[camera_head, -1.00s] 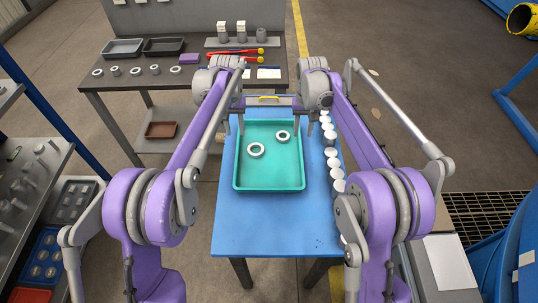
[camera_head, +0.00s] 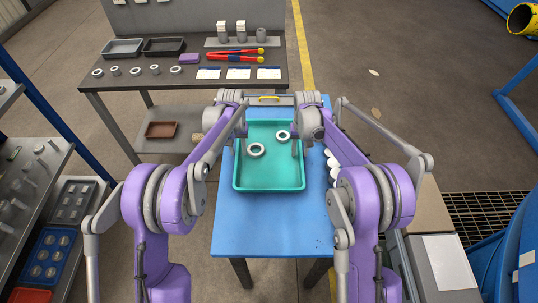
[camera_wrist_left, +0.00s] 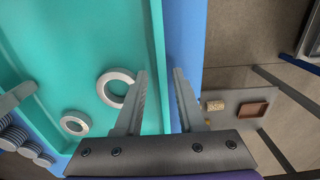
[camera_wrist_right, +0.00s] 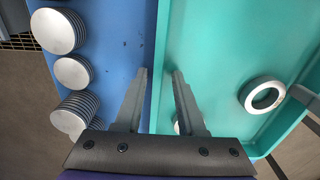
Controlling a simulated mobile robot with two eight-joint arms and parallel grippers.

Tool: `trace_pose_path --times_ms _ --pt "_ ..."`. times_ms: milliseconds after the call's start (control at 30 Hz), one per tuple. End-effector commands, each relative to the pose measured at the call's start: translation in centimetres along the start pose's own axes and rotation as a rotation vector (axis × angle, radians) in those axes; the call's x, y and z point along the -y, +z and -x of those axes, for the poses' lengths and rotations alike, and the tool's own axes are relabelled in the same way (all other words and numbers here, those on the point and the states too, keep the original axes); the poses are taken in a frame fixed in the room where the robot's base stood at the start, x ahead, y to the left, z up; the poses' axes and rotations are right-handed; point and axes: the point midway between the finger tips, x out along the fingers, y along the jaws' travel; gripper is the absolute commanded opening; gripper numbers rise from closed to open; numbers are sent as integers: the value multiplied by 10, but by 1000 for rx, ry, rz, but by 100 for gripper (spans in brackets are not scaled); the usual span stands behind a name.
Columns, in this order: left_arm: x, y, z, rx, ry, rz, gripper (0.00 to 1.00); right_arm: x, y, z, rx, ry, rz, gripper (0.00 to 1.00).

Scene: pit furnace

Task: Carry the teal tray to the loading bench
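The teal tray (camera_head: 270,185) lies flat on a blue-topped table (camera_head: 270,235) and holds two metal rings (camera_head: 256,150) (camera_head: 283,135). My left gripper (camera_head: 238,148) is at the tray's left wall; in the left wrist view its open fingers (camera_wrist_left: 160,75) lie either side of the wall. My right gripper (camera_head: 301,146) is at the right wall; in the right wrist view its open fingers (camera_wrist_right: 160,75) also straddle the wall. Both show gaps to the wall. Which surface is the loading bench is not clear.
Stacked metal discs (camera_wrist_right: 72,72) stand on the blue table just right of the tray. A dark-topped bench (camera_head: 190,85) at the back left carries trays, rings, red-handled tongs (camera_head: 235,56) and cards. A parts rack (camera_head: 40,200) stands at left. Blue table space is clear in front.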

Motion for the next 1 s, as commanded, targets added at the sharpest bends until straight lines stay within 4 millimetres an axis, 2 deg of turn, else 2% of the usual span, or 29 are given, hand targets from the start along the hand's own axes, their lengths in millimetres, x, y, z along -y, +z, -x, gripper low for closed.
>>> trace_pose_path --times_ms 267,400,500,1000 --pt "0 0 -1 0 0 0 39 0 0 -1 0 0 0 39" --pt "0 0 -1 0 0 0 14 0 0 -1 0 0 0 14" --pt "0 0 -1 0 0 0 0 0 0 -1 0 -1 0 0" --pt "-5 0 0 -1 7 -4 0 5 0 0 0 -7 4 0"
